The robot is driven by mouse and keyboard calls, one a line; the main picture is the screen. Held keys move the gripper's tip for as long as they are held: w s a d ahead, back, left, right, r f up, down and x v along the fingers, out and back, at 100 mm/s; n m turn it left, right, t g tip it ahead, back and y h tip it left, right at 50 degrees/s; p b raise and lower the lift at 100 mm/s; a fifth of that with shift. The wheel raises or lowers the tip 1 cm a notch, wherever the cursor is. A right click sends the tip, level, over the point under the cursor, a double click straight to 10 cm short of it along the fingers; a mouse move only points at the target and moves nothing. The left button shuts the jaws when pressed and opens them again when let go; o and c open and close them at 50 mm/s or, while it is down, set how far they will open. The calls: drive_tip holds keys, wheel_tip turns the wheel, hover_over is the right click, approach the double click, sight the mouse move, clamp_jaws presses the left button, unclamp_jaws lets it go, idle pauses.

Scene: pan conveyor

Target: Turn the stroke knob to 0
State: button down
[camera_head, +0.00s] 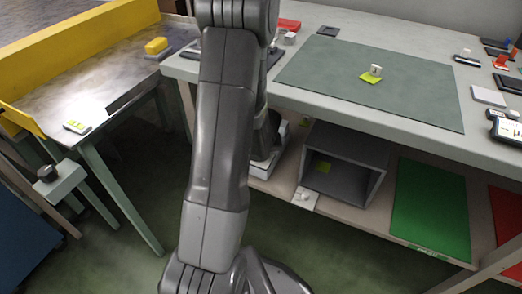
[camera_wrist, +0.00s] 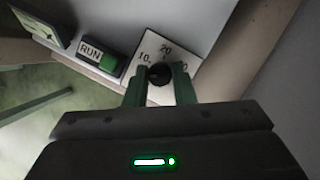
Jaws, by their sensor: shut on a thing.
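The stroke knob (camera_wrist: 159,74) is a round black knob on a white dial plate (camera_wrist: 153,45) in the wrist view. The plate carries printed marks; I read 10 at the left and 20 at the top, and a partly hidden mark ending in 0 at the right. My gripper (camera_wrist: 160,84) has one green finger on each side of the knob and is shut on it. The knob's pointer is too dark to read. In the head view, my arm stands in front of the gripper and the knob, and both are hidden.
A green switch (camera_wrist: 108,63) with a RUN label (camera_wrist: 91,51) sits left of the dial. In the head view, a workbench (camera_head: 400,118) with a green mat and an open grey box (camera_head: 345,165) below stands right of my arm. A conveyor table (camera_head: 85,90) stands left.

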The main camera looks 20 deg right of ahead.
drive_tip(key=shift+d+n+y+p, duration=0.1)
drive_tip(key=shift+n+y+p, duration=0.5)
drive_tip(key=shift+n, duration=0.6)
drive_tip(key=c, duration=1.2)
unclamp_jaws()
drive_tip(key=shift+r, duration=0.1)
drive_tip(key=p+v, duration=0.3)
drive_tip(key=v, duration=0.1)
drive_tip(key=shift+s+r, duration=0.1)
drive_tip(key=shift+r, duration=0.3)
drive_tip(key=s+b, duration=0.2)
drive_tip(key=s, duration=1)
drive_tip(key=shift+s+a, duration=0.15)
drive_tip(key=shift+a, duration=0.25)
